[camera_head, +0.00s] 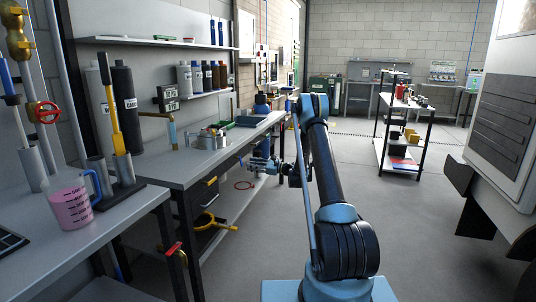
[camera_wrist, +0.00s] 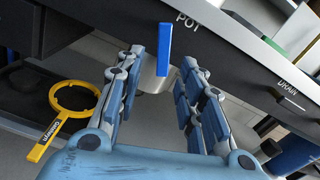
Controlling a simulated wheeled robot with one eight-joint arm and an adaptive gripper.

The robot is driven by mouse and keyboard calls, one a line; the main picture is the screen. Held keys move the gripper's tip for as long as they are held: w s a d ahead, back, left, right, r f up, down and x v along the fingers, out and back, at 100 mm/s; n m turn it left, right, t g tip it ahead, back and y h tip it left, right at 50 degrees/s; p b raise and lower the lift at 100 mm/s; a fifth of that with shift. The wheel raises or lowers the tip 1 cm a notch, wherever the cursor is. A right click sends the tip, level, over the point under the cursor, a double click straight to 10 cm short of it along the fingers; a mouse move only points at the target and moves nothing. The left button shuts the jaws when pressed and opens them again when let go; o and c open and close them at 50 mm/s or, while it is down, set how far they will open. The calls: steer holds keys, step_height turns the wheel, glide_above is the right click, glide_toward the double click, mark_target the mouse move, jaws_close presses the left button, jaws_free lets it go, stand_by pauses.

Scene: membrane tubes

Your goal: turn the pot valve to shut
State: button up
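The pot valve shows as a blue lever (camera_wrist: 164,48) in the wrist view, under the white "POT" label on the dark bench edge. The lever stands nearly upright in the picture, with a pale metal part behind its lower end. My gripper (camera_wrist: 163,62) is open, one finger on each side of the lever, with visible gaps and nothing held. In the head view my gripper (camera_head: 263,165) is at the front edge of the long bench. I cannot make out the lever there, and cannot tell its depth relative to the fingertips.
A "DRAIN" label (camera_wrist: 287,97) is to the right along the same edge. A yellow ring-shaped wrench (camera_wrist: 72,98) lies lower left, on the shelf below the bench. A pink measuring jug (camera_head: 72,206) stands on the near bench (camera_head: 120,222).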

steer(key=v, duration=1)
steer(key=s+a+r+n+g+h, duration=0.1)
steer(key=s+r+n+h, duration=0.4)
steer(key=s+r, duration=1)
steer(key=shift+s+g, duration=0.45)
steer(key=shift+g, duration=0.15)
steer(key=shift+a+r, duration=0.1)
steer(key=m+t+y, duration=0.2)
steer(key=m+y, duration=0.1)
steer(key=y, duration=0.2)
glide_toward(241, 162)
steer(key=x, duration=0.7)
steer(key=w+x, duration=0.1)
steer(key=x, duration=0.2)
steer(key=shift+w+a+f, duration=0.1)
steer(key=shift+w+f, duration=0.1)
steer(key=shift+f, duration=0.1)
